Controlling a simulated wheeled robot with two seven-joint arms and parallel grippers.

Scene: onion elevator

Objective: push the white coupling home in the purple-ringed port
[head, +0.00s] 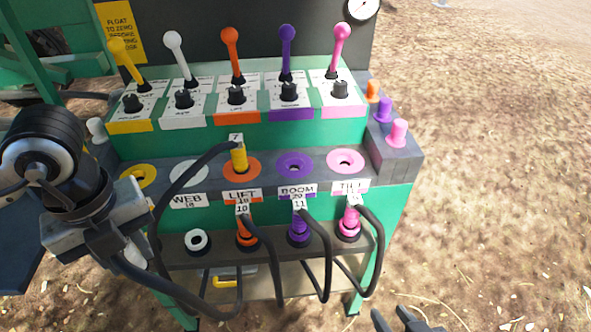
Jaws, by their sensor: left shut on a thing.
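The purple-ringed port (295,165) is in the upper row of the green bench, above the BOOM label. Its dark centre shows and nothing is in it. My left gripper (115,245) is at the left of the bench, well left of that port and apart from it. It is shut on the white coupling (141,263), which is mostly hidden by the fingers; a dark hose runs down from there. My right gripper (395,318) is at the bottom edge, partly cut off, with two dark fingers apart and empty.
A yellow coupling (239,158) sits in the orange-ringed port, its hose arching left. The pink-ringed port (345,160) is empty. Orange, purple (299,232) and pink couplings stand in the lower row beside an empty white port (198,241). Levers (287,45) rise behind.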

